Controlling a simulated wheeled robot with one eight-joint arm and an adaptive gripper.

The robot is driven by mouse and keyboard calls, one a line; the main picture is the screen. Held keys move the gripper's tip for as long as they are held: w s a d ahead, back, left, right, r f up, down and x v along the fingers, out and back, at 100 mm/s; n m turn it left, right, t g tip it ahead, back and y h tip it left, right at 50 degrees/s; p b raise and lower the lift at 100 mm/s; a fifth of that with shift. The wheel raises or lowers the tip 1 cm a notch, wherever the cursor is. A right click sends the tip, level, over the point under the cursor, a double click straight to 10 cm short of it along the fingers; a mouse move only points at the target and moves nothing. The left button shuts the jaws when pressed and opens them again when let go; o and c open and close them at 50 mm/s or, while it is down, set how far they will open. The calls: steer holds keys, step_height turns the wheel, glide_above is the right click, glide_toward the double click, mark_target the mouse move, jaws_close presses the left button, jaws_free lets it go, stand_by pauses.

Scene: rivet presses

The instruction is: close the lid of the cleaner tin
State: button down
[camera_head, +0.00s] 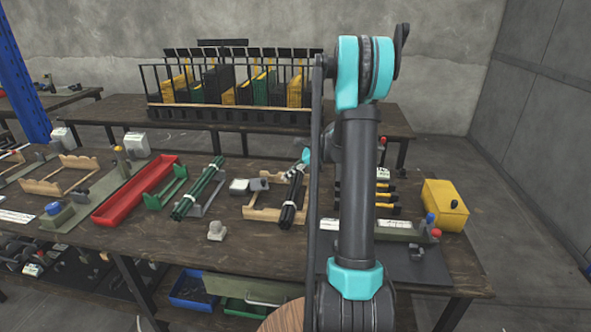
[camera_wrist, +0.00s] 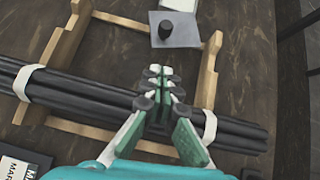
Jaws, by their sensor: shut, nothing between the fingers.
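No tin is clearly marked as the cleaner tin. The likeliest is a small grey and white box (camera_head: 238,187) left of the wooden cradle, with a flat grey plate bearing a black knob beside it (camera_head: 258,184). In the wrist view this plate (camera_wrist: 188,40) is at the top, with a white block (camera_wrist: 193,8) behind it. I cannot tell whether the plate is its lid. My gripper (camera_wrist: 160,82) is shut and empty, over the black rod bundle (camera_wrist: 75,92), short of the plate. In the head view my gripper (camera_head: 306,157) is partly behind my arm.
The black rods lie across the wooden cradle (camera_head: 262,214). Green rods (camera_head: 198,188) and a red tray (camera_head: 135,190) are to the left. A yellow box (camera_head: 445,205) stands at the right. A knobbed block (camera_head: 217,231) is near the front. A file rack (camera_head: 230,115) stands behind.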

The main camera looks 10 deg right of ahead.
mark_target(266, 184)
steer(key=a, duration=0.1)
steer(key=a+f, duration=0.1)
steer(key=w+a, duration=0.1)
steer(key=shift+a+f, duration=0.3)
steer(key=shift+a, duration=0.1)
steer(key=shift+w+a, duration=0.35)
steer(key=shift+a, duration=0.45)
steer(key=shift+s, duration=0.1)
steer(key=shift+s+a+m, duration=0.2)
steer(key=shift+a+m, duration=0.05)
steer(key=shift+m, duration=0.05)
